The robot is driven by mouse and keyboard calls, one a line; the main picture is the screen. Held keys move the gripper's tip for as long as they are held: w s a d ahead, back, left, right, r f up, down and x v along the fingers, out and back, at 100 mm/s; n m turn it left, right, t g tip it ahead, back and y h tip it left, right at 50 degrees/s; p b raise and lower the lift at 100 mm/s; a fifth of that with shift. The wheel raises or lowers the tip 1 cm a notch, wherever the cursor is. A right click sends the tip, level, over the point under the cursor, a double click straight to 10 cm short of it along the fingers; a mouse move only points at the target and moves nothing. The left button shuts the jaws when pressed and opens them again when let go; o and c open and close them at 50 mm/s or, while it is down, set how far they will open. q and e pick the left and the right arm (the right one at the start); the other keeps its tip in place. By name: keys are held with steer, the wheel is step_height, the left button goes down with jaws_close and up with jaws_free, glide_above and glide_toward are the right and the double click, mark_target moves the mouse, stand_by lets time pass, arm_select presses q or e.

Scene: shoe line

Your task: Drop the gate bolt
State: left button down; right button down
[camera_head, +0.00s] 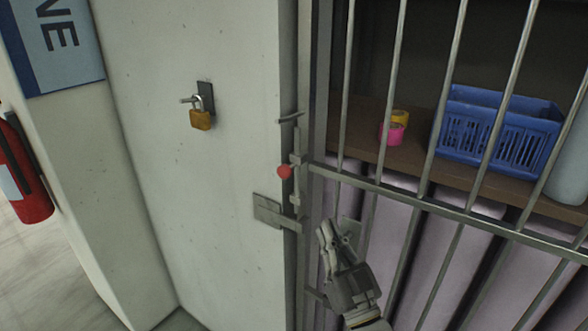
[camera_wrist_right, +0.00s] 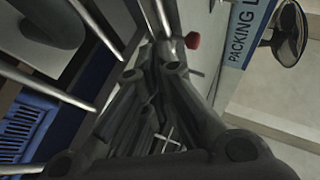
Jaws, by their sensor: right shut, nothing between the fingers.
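The gate bolt (camera_head: 296,150) is a grey upright rod on the left edge of the barred gate (camera_head: 312,120). Its red knob (camera_head: 285,171) sticks out to the left and also shows in the right wrist view (camera_wrist_right: 192,40). A metal plate (camera_head: 268,211) sits on the wall beside the bolt's lower end. I cannot tell whether the bolt's tip is seated. My right gripper (camera_head: 328,230) is shut and empty, below and to the right of the knob, apart from it. Its fingers show in the right wrist view (camera_wrist_right: 160,65). My left gripper is not in view.
An open-looking brass padlock (camera_head: 201,119) hangs from a wall hook on the pale wall (camera_head: 150,180). Behind the bars, a shelf (camera_head: 360,150) holds a blue basket (camera_head: 490,135) and pink and yellow rolls (camera_head: 392,134).

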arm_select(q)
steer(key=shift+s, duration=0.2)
arm_select(e)
step_height(320, 180, up, 7)
steer(key=s+a+n+t+y, duration=0.1)
steer(key=s+a+n+y, duration=0.1)
steer(key=y, duration=0.3)
steer(key=shift+s+n+t+y, duration=0.2)
steer(key=shift+n+t+y, duration=0.1)
steer(key=shift+n+y, duration=0.15)
